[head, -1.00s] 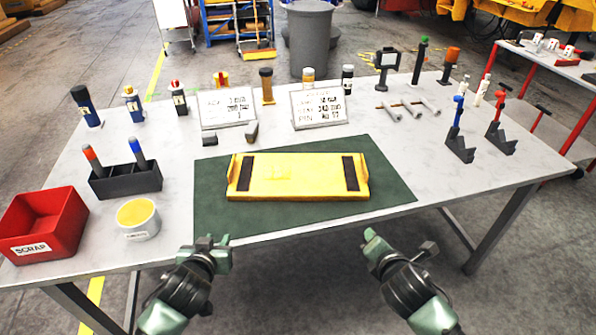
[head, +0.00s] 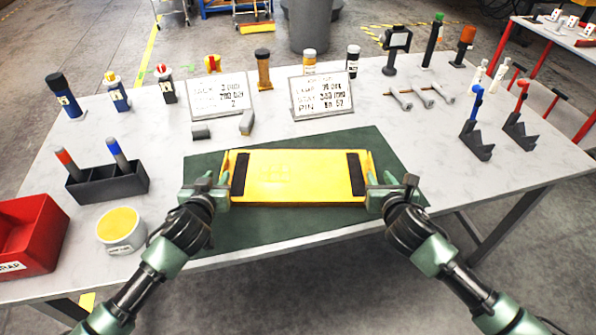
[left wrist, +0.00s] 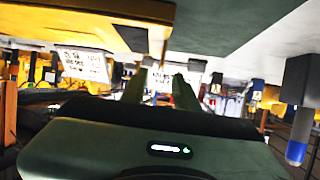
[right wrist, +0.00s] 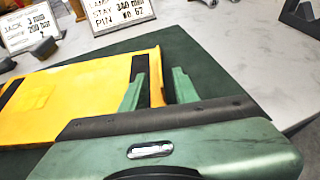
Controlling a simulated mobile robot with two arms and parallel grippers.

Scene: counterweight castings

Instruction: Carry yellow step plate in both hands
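The yellow step plate (head: 290,175) has a dark strip near each end and a raised lip at each end. It lies flat on the dark green mat (head: 270,230). My left gripper (head: 212,186) is at the plate's left end and my right gripper (head: 380,185) at its right end. In the right wrist view the plate's end lip (right wrist: 157,78) shows between two parted fingers (right wrist: 158,92). In the left wrist view the fingers (left wrist: 158,88) are also parted, near the plate's edge (left wrist: 90,15). Contact on the left is unclear.
A red scrap bin (head: 35,235), a round tin (head: 120,229) and a dark holder (head: 108,184) stand to the left. Two sign boards (head: 220,98) and several cylinders line the back. Dark brackets (head: 476,140) stand at the right. The front mat strip is clear.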

